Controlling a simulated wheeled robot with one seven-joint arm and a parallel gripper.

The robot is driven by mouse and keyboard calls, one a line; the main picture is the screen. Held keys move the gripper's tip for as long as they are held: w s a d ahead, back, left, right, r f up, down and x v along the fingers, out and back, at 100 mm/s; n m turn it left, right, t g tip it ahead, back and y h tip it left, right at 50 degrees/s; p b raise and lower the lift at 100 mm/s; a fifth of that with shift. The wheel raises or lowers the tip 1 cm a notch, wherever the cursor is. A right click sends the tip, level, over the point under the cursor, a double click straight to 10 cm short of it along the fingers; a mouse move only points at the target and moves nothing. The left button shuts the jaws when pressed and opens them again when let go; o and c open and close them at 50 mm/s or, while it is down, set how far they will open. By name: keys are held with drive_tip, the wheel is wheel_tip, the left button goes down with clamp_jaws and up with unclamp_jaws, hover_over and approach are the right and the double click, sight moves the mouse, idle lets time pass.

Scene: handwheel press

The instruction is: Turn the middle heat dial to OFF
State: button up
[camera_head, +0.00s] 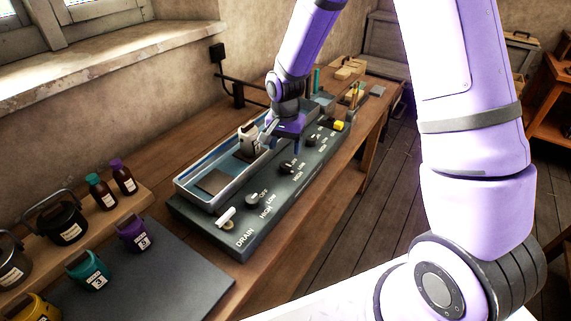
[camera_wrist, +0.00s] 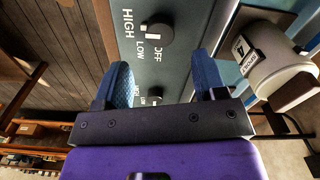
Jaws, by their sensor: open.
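The panel carries a row of dark round dials with white labels. The middle dial (camera_head: 290,167) has labels HIGH, LOW and OFF. In the wrist view, what looks like the same dial (camera_wrist: 157,34) lies just beyond the fingertips. Its white mark is on the HIGH and LOW side, away from OFF; the exact setting is hard to tell. My gripper (camera_head: 281,143) hovers over the panel, beyond the middle dial in the head view. In the wrist view, its blue fingers (camera_wrist: 163,72) are apart, with nothing held between them.
The near dial (camera_head: 252,199) and far dial (camera_head: 312,140) flank the middle one. A white lever (camera_head: 226,215) stands by DRAIN. A shallow tray (camera_head: 180,183) with a labelled pale container (camera_head: 249,137) runs alongside the panel. Open floor (camera_head: 330,215) lies to the right.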

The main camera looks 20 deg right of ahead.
sight(285, 165)
wheel_tip(285, 165, down, 8)
drive_tip(key=shift+r, duration=0.2)
drive_tip(key=c, duration=0.9)
